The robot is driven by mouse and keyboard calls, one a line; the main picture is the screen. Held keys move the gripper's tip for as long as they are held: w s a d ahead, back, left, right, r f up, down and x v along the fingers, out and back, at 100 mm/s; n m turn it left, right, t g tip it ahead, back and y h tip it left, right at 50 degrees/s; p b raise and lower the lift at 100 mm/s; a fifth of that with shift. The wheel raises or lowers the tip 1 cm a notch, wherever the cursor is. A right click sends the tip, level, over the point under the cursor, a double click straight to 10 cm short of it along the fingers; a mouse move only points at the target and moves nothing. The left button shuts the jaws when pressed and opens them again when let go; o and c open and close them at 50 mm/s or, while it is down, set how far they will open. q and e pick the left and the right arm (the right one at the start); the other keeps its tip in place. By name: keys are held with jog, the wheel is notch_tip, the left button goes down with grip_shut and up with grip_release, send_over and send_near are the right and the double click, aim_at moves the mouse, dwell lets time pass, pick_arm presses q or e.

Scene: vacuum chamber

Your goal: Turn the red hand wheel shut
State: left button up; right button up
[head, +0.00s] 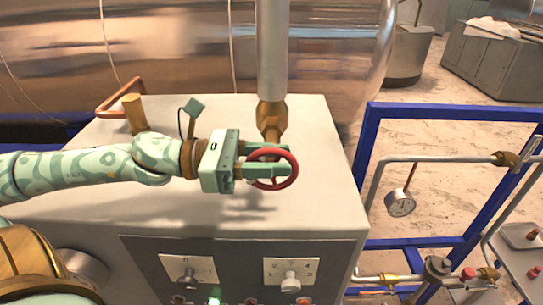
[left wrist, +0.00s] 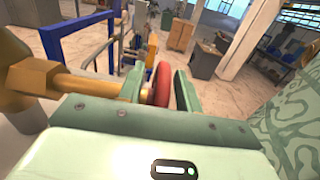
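The red hand wheel (head: 292,178) is a small ring on a brass valve (head: 270,113) below a vertical grey pipe, above the pale cabinet top. My left gripper (head: 276,163) reaches in from the left, with its two green fingers at the wheel. In the left wrist view the wheel (left wrist: 162,82) shows nearly edge-on between the fingers of my left gripper (left wrist: 160,92). The fingers stand apart, with a gap on the left side of the wheel; the right finger is close to it. The fingers partly cover the wheel. My right gripper is out of view.
The pale cabinet (head: 325,150) carries a front panel with knobs (head: 290,284) and a copper pipe (head: 118,98) at its back left. A large shiny metal vessel stands behind.

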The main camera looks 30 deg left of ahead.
pick_arm(q)
jog(key=shift+c, duration=0.3)
grip_shut()
